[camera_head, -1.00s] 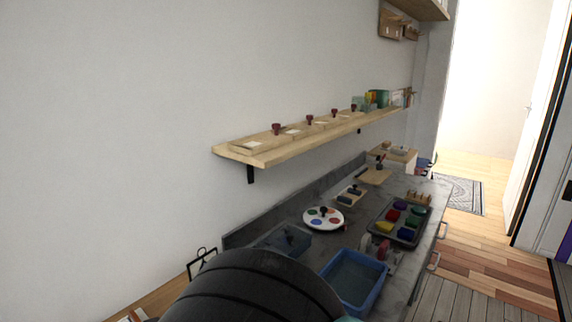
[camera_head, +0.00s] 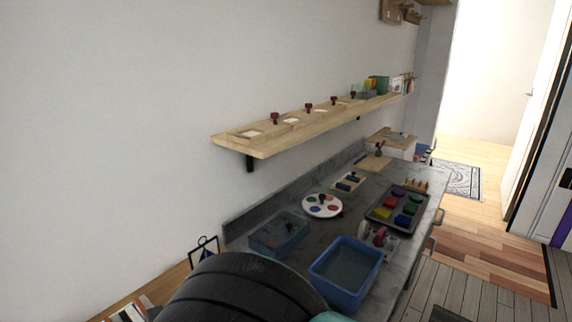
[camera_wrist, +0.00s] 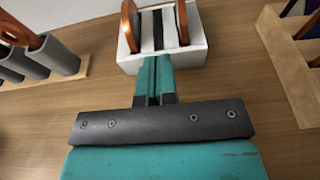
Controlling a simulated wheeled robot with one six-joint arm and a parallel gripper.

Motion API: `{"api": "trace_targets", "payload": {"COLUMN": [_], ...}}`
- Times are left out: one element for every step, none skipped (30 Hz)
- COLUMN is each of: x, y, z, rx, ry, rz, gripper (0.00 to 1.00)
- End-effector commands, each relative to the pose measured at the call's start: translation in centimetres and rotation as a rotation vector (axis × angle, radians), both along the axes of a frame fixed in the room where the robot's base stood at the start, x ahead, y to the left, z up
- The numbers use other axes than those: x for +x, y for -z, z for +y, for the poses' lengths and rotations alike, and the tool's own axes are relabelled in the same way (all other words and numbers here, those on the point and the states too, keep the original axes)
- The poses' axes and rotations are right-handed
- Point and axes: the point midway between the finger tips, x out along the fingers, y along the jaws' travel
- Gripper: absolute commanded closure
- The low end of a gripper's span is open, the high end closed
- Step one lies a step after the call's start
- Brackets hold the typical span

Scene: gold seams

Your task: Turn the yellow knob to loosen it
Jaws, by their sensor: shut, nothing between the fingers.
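A small yellow piece (camera_head: 383,214) sits on a dark tray with other coloured pieces on the grey counter in the head view. I cannot tell whether it is the yellow knob, and no yellow knob shows in the wrist view. My gripper (camera_wrist: 154,62) has its two teal fingers together, with nothing held. The fingertips are at the near edge of a white block (camera_wrist: 196,54) with dark slots. I cannot tell whether they touch it. The gripper's fingers are not visible in the head view.
Copper-coloured handles (camera_wrist: 131,25) stand in and beside the white block, near grey cylinders (camera_wrist: 57,57) and a wooden rack (camera_wrist: 283,65). In the head view, a blue bin (camera_head: 377,272), a round palette (camera_head: 322,205) and a wall shelf (camera_head: 232,147) show. Floor is open at right.

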Motion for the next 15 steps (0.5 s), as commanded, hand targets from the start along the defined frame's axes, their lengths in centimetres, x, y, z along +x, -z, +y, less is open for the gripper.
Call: {"api": "trace_targets", "payload": {"x": [-0.36, -0.38, -0.39, -0.41, -0.43, -0.44, -0.45, -0.45, -0.47, -0.48, -0.48, -0.44, -0.41, -0.39, -0.35], "y": [0.08, 0.08, 0.1, 0.1, 0.1, 0.1, 0.09, 0.1, 0.09, 0.05, -0.01, -0.13, -0.25, -0.38, -0.58], "z": [0.54, 0.55, 0.58, 0.6, 0.62, 0.64, 0.65, 0.67, 0.69, 0.71, 0.71, 0.69, 0.67, 0.64, 0.59], "rx": [0.015, 0.015, 0.015, 0.015, 0.015, 0.015, 0.015, 0.015, 0.016, 0.016, 0.016, 0.016, 0.016, 0.016, 0.017], "ry": [-0.009, -0.009, -0.009, -0.01, -0.01, -0.01, -0.011, -0.011, -0.011, -0.012, -0.011, -0.011, -0.01, -0.01, -0.009], "rz": [0.009, 0.009, 0.009, 0.01, 0.01, 0.009, 0.009, 0.009, 0.008, 0.009, 0.008, 0.008, 0.009, 0.009, 0.008], "gripper": [1.0, 1.0, 1.0, 1.0, 1.0, 1.0, 1.0, 1.0, 1.0, 1.0, 1.0, 1.0, 1.0, 1.0, 1.0]}}
